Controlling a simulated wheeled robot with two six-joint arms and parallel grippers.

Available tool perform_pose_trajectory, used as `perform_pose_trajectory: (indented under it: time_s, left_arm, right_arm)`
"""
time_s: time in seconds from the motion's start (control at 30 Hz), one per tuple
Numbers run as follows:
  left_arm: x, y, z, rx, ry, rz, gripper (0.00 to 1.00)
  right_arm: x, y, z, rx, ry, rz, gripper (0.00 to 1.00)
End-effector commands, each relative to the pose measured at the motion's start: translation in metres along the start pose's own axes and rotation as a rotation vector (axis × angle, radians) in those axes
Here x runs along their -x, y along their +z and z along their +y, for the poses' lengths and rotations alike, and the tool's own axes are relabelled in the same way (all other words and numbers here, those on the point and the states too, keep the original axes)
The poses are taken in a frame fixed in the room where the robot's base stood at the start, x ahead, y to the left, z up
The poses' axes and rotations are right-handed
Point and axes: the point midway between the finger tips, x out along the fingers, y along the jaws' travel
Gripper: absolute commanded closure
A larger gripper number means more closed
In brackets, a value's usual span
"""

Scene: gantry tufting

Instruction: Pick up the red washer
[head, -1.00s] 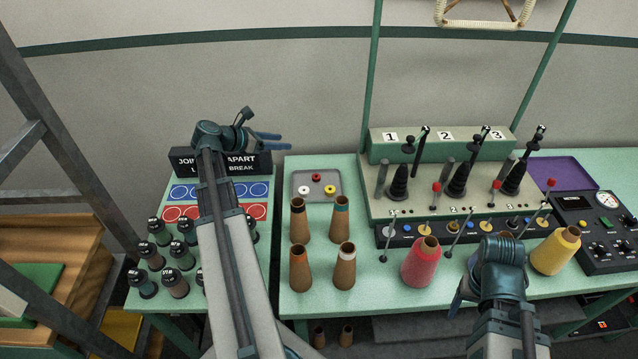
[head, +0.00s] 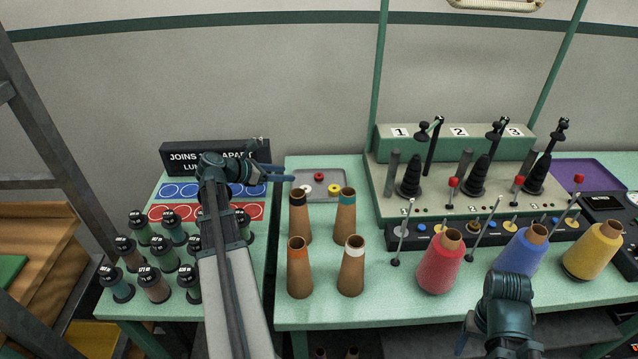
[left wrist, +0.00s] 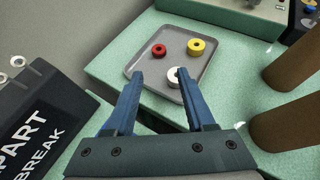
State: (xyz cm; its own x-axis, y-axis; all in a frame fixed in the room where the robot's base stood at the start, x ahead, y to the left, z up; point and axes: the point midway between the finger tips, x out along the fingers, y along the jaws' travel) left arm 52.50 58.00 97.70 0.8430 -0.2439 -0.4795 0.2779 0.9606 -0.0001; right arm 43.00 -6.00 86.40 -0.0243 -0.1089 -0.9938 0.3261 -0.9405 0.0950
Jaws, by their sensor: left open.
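The red washer (head: 319,177) lies on a small grey tray (head: 329,199) at the back left of the main table, with a yellow washer (head: 334,189) and a white washer (head: 306,188). In the left wrist view the red washer (left wrist: 159,50) is near the tray's far left side, beyond the fingertips. My left gripper (head: 285,172) is open and empty at the tray's left edge. In the left wrist view its fingers (left wrist: 160,75) spread over the near side of the tray, one fingertip overlapping the white washer. My right gripper (head: 464,335) shows only partly at the lower right.
Several brown cones (head: 300,268) stand in front of the tray. A black sign (head: 214,154) stands left of it. Spools (head: 161,254) fill the left table's front. Red, blue and yellow yarn cones (head: 440,265) and a numbered rack (head: 455,140) are to the right.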

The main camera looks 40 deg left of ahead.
Motion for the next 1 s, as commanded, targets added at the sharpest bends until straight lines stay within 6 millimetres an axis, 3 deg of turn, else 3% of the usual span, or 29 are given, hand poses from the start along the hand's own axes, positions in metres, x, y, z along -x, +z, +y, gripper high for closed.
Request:
perform_pose_trajectory:
  time_s: [0.13, 0.5, 1.0]
  left_arm:
    - [-0.011, -0.001, 0.0, -0.001, -0.002, 0.0, 0.46]
    - [-0.075, -0.002, 0.001, -0.002, -0.001, 0.001, 0.46]
    - [-0.097, -0.002, 0.002, -0.001, -0.001, 0.0, 0.46]
  right_arm:
    - [-0.006, 0.0, -0.001, 0.0, 0.0, 0.0, 0.33]
    - [-0.038, -0.002, -0.004, 0.0, 0.0, 0.0, 0.33]
    - [-0.048, -0.003, -0.005, 0.0, 0.0, 0.0, 0.33]
